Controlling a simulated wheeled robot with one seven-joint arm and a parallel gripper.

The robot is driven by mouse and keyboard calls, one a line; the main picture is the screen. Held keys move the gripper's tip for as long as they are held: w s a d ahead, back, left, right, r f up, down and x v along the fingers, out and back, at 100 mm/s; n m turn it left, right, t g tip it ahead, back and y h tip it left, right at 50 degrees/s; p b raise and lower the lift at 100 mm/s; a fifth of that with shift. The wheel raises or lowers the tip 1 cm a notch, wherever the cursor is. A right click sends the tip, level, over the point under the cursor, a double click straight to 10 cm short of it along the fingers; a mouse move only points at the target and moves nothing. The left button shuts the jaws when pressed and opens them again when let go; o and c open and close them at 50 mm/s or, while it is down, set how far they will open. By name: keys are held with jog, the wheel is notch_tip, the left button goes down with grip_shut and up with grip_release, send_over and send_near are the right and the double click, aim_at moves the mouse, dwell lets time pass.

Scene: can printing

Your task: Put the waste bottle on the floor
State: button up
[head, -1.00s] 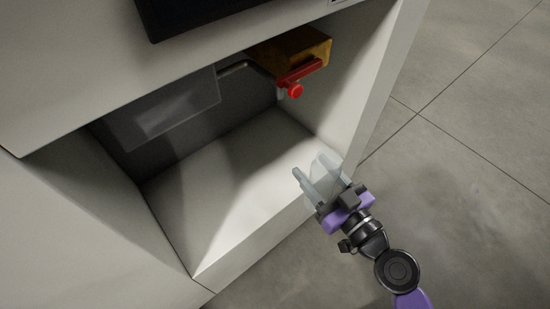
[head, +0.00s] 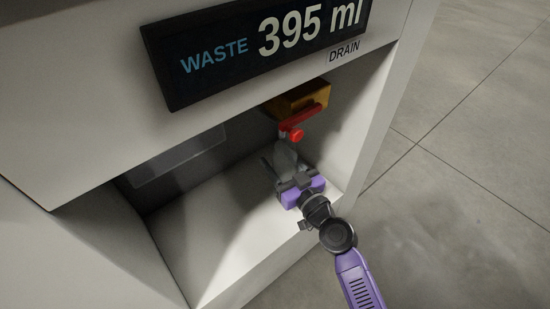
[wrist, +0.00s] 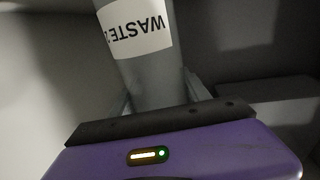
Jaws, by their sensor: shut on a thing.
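The waste bottle (head: 287,155) is a grey, see-through bottle under the drain valve inside the white cabinet's open bay. In the wrist view the bottle (wrist: 152,75) carries a white label with upside-down "WASTE" lettering. My purple and black gripper (head: 284,168) is shut on the bottle, with a finger on each side of it. My gripper reaches into the bay through its open front. The bottle's lower part is hidden by my gripper, so I cannot tell whether it touches the bay floor (head: 215,220).
The yellow drain valve with a red handle (head: 292,133) hangs close above the bottle. A black display (head: 260,50) reads "WASTE 395 ml". The bay's right wall is close to my gripper. Grey tiled room floor (head: 460,190) lies clear to the right.

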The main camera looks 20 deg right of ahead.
jog(key=shift+w+a+f+b, duration=0.15)
jog(key=shift+w+f+b, duration=0.4)
jog(key=shift+w+f, duration=0.35)
jog(key=shift+w, duration=0.1)
jog(key=o, duration=1.4)
jog(key=shift+r, duration=0.1)
jog(key=s, duration=0.4)
jog(key=s+d+b, duration=0.1)
jog(key=s, duration=0.3)
jog(key=s+d, duration=0.1)
jog(key=s, duration=0.3)
jog(key=shift+r, duration=0.1)
